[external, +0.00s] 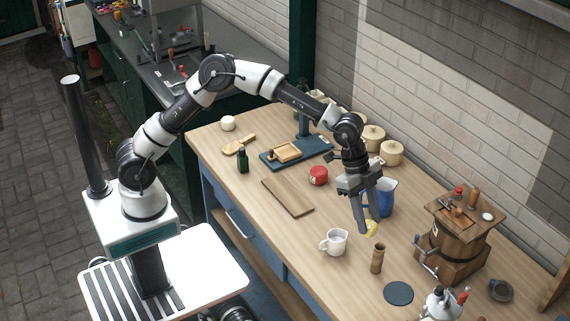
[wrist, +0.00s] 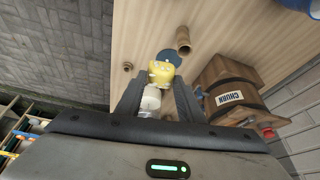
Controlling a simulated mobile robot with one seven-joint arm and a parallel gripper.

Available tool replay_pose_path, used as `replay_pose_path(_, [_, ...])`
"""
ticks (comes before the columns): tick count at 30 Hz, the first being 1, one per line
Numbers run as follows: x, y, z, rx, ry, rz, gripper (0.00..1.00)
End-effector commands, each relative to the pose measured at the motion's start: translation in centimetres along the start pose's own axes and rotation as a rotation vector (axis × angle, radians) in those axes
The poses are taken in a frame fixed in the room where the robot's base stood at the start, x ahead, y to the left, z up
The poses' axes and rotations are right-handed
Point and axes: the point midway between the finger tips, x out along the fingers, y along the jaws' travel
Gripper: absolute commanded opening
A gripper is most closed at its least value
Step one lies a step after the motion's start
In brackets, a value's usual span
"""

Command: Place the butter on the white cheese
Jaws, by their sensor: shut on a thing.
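The yellow butter (external: 371,229) is between the fingertips of my gripper (external: 368,226), held above the table near the white mug and the wooden cup. In the wrist view the butter (wrist: 161,71) shows at the far end of the two dark fingers (wrist: 159,84). My gripper is shut on it and points down. A small round white thing (external: 228,123), which looks like the white cheese, sits on the table's far left end, well away from my gripper. It does not show in the wrist view.
A white mug (external: 335,242), a wooden cup (external: 377,259) and a dark round slate (external: 398,293) stand near my gripper. A blue jug (external: 387,190) is behind it. The churn (external: 458,240) is to the right.

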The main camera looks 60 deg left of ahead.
Motion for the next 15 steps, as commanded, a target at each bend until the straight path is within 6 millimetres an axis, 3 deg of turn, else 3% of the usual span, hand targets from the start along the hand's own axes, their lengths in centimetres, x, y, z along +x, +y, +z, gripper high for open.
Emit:
replay_pose_path(8, [-2.5,-9.1,7.4,-0.239,-0.001,-0.102,0.12])
replay_pose_path(15, [-6.1,-17.3,17.0,-0.511,0.0,-0.214,0.12])
